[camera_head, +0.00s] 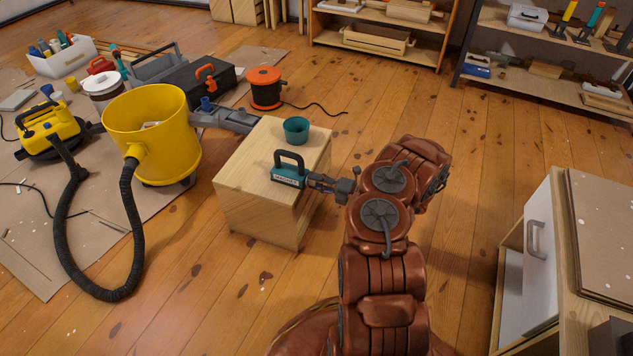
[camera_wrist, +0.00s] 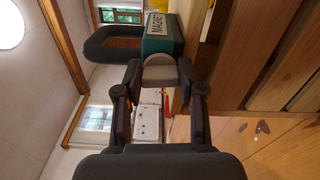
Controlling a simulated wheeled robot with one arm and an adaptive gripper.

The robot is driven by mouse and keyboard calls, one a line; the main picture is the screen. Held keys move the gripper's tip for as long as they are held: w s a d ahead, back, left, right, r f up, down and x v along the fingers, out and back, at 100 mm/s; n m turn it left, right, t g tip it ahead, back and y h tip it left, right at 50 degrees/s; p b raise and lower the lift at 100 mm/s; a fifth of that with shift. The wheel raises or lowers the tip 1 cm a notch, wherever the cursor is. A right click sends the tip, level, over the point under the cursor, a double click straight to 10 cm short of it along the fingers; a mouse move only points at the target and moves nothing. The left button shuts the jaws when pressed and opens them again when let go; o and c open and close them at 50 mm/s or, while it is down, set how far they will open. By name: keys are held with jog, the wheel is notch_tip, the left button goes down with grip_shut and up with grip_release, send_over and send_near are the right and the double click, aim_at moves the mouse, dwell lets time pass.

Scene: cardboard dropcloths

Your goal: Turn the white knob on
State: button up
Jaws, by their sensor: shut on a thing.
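A teal magnet block (camera_head: 287,181) with a dark loop handle and a "MAGNET" label stands on a wooden box (camera_head: 240,184) in the head view. It also shows at the top of the wrist view (camera_wrist: 178,36), turned sideways. The white knob (camera_wrist: 160,77) looks pale grey in the wrist view and sits on the end of the block facing me. My gripper (camera_head: 311,181) is at the block's right end, with its two fingers shut on the knob from both sides in the wrist view (camera_wrist: 160,70). The knob is hidden in the head view.
A green cup (camera_head: 296,130) stands behind the magnet on the box. A yellow bucket (camera_head: 152,130) with a black hose is to the left. An orange cable reel (camera_head: 265,88) lies behind. A cabinet (camera_head: 540,245) stands at right.

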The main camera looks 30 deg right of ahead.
jog(key=shift+m, duration=0.6)
jog(key=o, duration=1.2)
jog(key=shift+c, duration=0.2)
jog(key=shift+d, duration=0.1)
jog(key=v, duration=1.2)
